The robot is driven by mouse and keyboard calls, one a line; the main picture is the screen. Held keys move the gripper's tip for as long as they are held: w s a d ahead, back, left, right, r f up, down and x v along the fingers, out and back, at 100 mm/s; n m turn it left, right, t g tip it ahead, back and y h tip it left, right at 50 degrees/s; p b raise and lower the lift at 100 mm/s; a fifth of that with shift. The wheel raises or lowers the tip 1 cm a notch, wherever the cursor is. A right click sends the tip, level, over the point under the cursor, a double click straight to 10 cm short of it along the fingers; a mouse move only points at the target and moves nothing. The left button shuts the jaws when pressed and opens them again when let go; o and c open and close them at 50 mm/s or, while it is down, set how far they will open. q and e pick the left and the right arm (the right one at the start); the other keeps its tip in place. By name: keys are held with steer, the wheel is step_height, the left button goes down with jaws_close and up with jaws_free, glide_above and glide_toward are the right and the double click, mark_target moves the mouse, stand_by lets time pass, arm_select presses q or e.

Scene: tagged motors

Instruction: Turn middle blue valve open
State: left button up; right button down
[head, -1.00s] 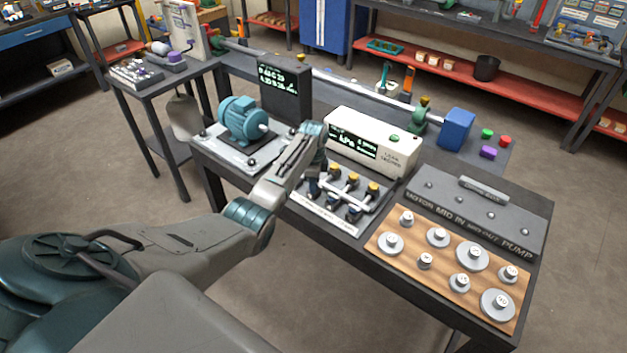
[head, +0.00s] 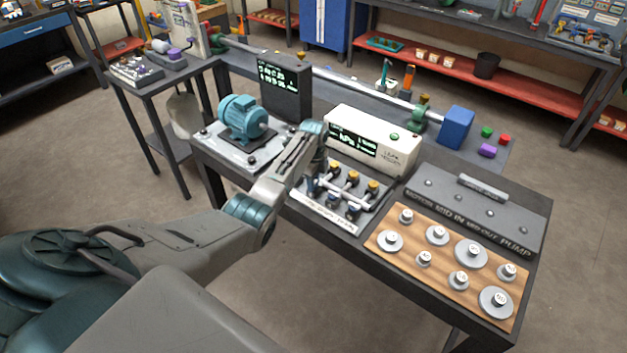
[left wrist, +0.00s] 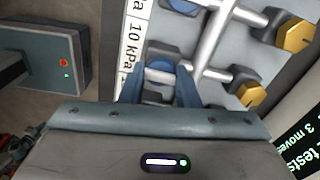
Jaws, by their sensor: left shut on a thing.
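A small valve manifold (head: 322,215) with a row of yellow knobs and a front row of blue valves stands on the bench. The middle blue valve (head: 332,200) shows clear of the gripper in the head view. My left gripper (head: 314,186) points down at the left end of the blue row and hides most of the valve there. In the left wrist view its two fingers (left wrist: 160,85) are shut around a blue valve handle (left wrist: 160,66). Another blue valve (left wrist: 185,5) and two yellow knobs (left wrist: 295,36) show beyond it. My right gripper is not in view.
A white leak tester (head: 375,140) stands right behind the manifold. A teal motor (head: 243,118) sits on a plate to the left. A wooden board (head: 440,262) with several round weights and a grey labelled block (head: 475,215) lie to the right.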

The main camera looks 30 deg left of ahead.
arm_select(q)
steer(key=shift+w+r, duration=0.1)
steer(key=o, duration=1)
steer(key=shift+c, duration=0.2)
step_height(320, 180, up, 11)
steer(key=b, duration=0.3)
steer(key=shift+d+f, duration=0.1)
steer(key=shift+f, duration=0.1)
